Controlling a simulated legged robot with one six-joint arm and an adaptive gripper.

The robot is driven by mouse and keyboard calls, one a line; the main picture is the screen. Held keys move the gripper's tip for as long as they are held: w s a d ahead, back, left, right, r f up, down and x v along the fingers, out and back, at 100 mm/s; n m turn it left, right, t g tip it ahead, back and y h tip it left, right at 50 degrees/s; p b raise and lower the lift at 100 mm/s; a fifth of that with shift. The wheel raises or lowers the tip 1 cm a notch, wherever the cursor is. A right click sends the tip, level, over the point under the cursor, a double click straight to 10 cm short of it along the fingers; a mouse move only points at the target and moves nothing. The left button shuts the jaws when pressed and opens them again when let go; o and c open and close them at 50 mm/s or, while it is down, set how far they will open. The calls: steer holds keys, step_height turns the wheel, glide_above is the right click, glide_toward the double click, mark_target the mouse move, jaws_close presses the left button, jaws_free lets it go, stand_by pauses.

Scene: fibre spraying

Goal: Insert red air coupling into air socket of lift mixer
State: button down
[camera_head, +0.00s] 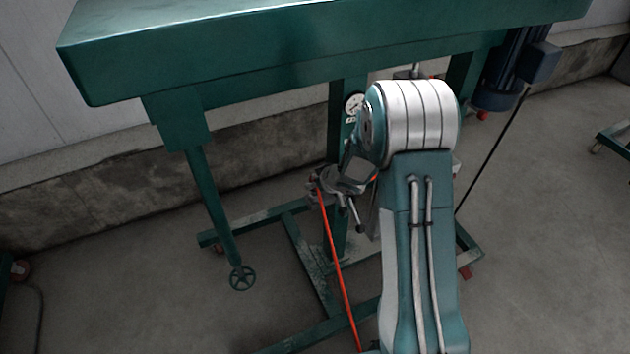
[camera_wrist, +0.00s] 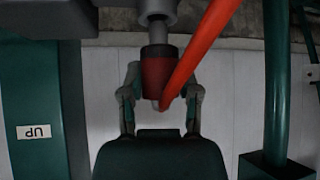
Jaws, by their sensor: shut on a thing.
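The red air coupling (camera_wrist: 160,75) is a short dark-red cylinder with a grey collar, standing upright in the wrist view. My gripper (camera_wrist: 160,88) is shut on it, one finger on each side. Directly above, a grey metal fitting (camera_wrist: 157,12), seemingly the air socket, lines up with the coupling's top. They look touching or nearly so; I cannot tell if the coupling is seated. In the head view my gripper (camera_head: 347,183) is beside the green lift mixer frame (camera_head: 338,125), below a round gauge. The coupling and socket are not clear there.
A red hose (camera_head: 335,255) runs down from my gripper and crosses the wrist view diagonally (camera_wrist: 203,50). The mixer's green top (camera_head: 300,45) overhangs the work area. A leg with a handwheel (camera_head: 242,278) stands left, a blue motor (camera_head: 497,75) right.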

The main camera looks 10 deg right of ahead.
steer(key=shift+f, duration=1.1)
steer(key=shift+c, duration=1.2)
jaws_free()
steer(key=v, duration=1.1)
steer(key=shift+s+d+r, duration=0.2)
steer(key=shift+s+r, duration=0.05)
